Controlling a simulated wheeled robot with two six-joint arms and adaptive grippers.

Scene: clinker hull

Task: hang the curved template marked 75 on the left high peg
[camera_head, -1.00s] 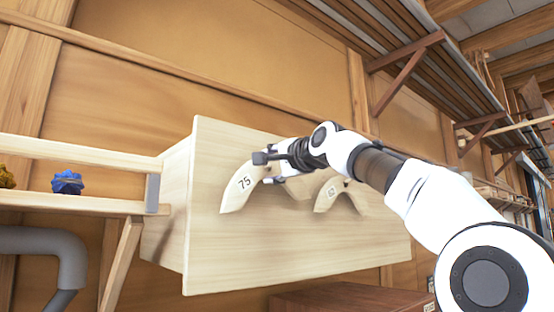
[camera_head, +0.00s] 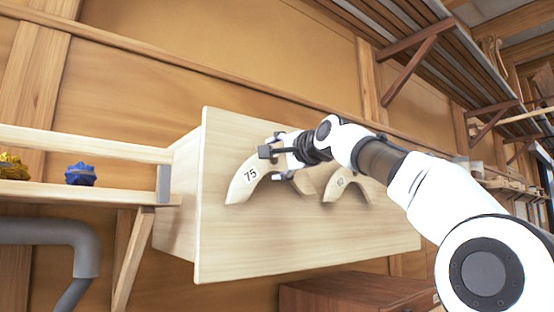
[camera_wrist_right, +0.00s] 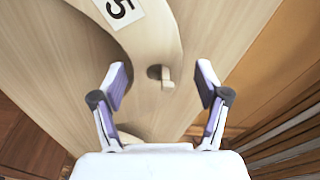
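The pale wooden curved template marked 75 (camera_head: 241,186) lies against the upright wooden board, at its upper left in the head view. In the right wrist view the template (camera_wrist_right: 150,35) curves down from the top, and a short peg (camera_wrist_right: 167,77) sticks out at a dark hole in it. It appears to hang on this peg. My right gripper (camera_wrist_right: 162,82) is open, its fingers apart on either side of the template and peg. In the head view the right gripper (camera_head: 277,163) covers the template's upper right part. My left gripper is not in view.
A second curved template (camera_head: 340,185), with a label hard to read, is on the board (camera_head: 300,245) to the right. A shelf at the left holds a blue lump (camera_head: 80,174) and a yellow one (camera_head: 12,167). A brown wooden box (camera_head: 350,292) stands below the board.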

